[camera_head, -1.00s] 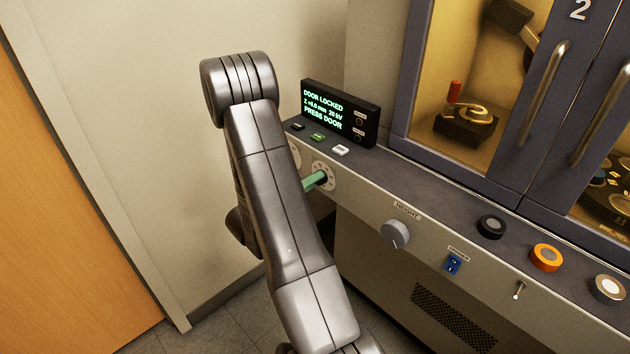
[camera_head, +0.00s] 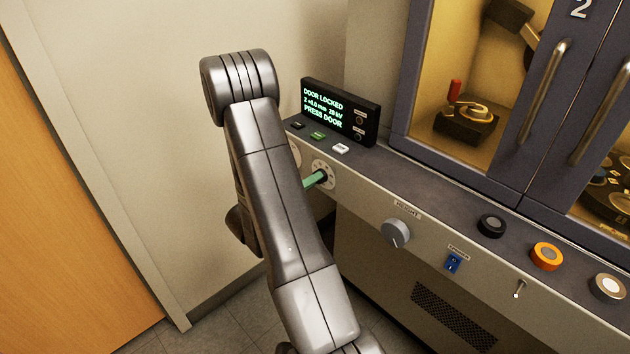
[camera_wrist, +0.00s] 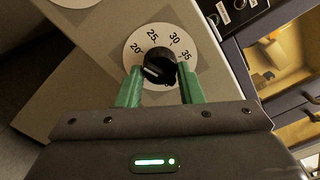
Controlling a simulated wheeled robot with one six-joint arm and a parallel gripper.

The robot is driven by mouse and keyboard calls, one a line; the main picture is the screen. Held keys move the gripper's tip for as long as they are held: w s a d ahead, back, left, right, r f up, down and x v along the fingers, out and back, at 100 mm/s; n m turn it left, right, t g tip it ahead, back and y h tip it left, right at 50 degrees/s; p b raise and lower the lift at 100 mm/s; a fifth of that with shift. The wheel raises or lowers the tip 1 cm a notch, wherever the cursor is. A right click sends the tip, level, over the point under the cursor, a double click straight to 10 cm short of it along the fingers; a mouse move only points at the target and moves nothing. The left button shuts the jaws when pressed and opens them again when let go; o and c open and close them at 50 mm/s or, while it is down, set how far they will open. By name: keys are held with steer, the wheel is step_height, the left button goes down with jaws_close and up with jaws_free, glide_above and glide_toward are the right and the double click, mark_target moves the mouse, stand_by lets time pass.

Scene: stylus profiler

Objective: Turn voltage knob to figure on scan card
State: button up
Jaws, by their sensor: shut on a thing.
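The black voltage knob (camera_wrist: 158,68) sits at the centre of a round white dial marked 20, 25, 30 and 35 (camera_wrist: 133,42) in the wrist view. A white line on the knob is on its lower left side, toward the 20 side. My gripper (camera_wrist: 160,84) has its two green fingers on either side of the knob and is shut on it. In the head view my arm hides most of the gripper; a green finger (camera_head: 315,179) reaches the dial (camera_head: 325,172). The display (camera_head: 339,112) reads "DOOR LOCKED", "Z +6.0 mm 20 kV", "PRESS DOOR". No scan card can be made out.
A grey height knob (camera_head: 396,233), a blue switch (camera_head: 453,263) and a small toggle (camera_head: 518,289) are on the panel front. Black (camera_head: 491,226), orange (camera_head: 547,256) and white buttons (camera_head: 608,288) stand on the ledge. Cabinet doors with handles (camera_head: 541,92) rise behind. A wall is at left.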

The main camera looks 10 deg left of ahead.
steer(key=m+b, duration=0.8)
steer(key=b, duration=0.1)
steer(key=shift+m, duration=0.4)
steer(key=shift+m+b, duration=4.5)
steer(key=shift+b, duration=1.75)
